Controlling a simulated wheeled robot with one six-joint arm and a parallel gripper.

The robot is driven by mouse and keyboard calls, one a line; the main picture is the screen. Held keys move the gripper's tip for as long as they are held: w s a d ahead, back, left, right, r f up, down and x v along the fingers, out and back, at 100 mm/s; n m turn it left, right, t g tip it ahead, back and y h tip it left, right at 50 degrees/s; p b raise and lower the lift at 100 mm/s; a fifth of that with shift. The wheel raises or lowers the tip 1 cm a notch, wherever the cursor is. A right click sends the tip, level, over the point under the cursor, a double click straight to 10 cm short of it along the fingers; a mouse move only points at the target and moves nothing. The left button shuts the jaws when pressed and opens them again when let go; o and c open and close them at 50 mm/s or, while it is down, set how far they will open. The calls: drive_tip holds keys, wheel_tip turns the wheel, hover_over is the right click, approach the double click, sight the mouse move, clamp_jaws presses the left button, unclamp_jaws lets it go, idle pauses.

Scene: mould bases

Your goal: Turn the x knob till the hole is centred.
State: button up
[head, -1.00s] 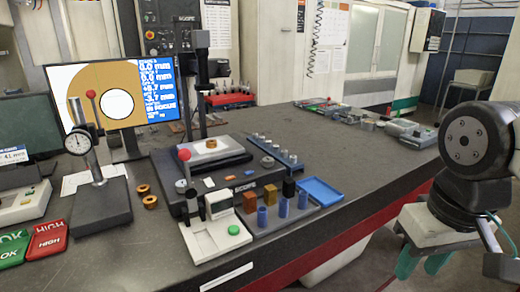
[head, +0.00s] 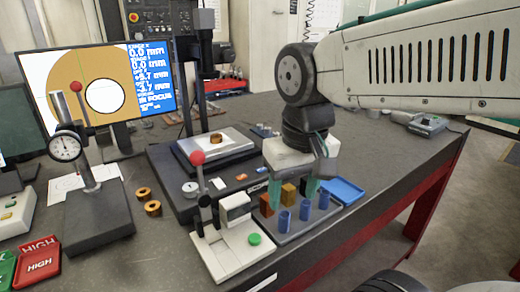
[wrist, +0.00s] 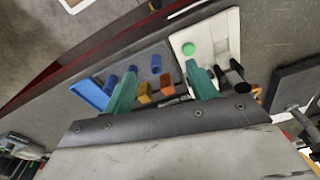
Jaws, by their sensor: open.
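The monitor (head: 33,70) shows a white round hole (head: 107,96) in an ochre field, right of and a little below the picture's middle. Its readout (head: 150,75) has two lines that look like 0.0 mm. A brass ring (head: 216,136) lies on the scope stage (head: 240,149). I cannot make out the x knob surely; my gripper hides part of the scope base's front. My gripper (head: 293,196) is open, with teal fingers pointing down over the block tray.
A tray of blue tubes and coloured blocks (head: 290,192) lies under my gripper. Left of it stand a white device with a green button (head: 254,239) and a red-ball lever (head: 197,158). A dial gauge stand (head: 100,222) is further left. A blue tray (head: 342,189) lies right.

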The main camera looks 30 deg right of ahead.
drive_tip(key=w+d+m, duration=0.4)
drive_tip(key=w+d, duration=0.1)
drive_tip(key=w, duration=0.3)
drive_tip(key=w+d+m, duration=0.5)
drive_tip(key=w, duration=0.3)
drive_tip(key=w+d+m+g, duration=0.1)
drive_tip(key=w+d+m, duration=0.3)
drive_tip(key=w, duration=0.4)
drive_tip(key=shift+d+f, duration=0.1)
drive_tip(key=shift+d, duration=0.65)
wheel_tip(320, 180, down, 8)
drive_tip(key=shift+r, duration=0.2)
drive_tip(key=c, duration=1)
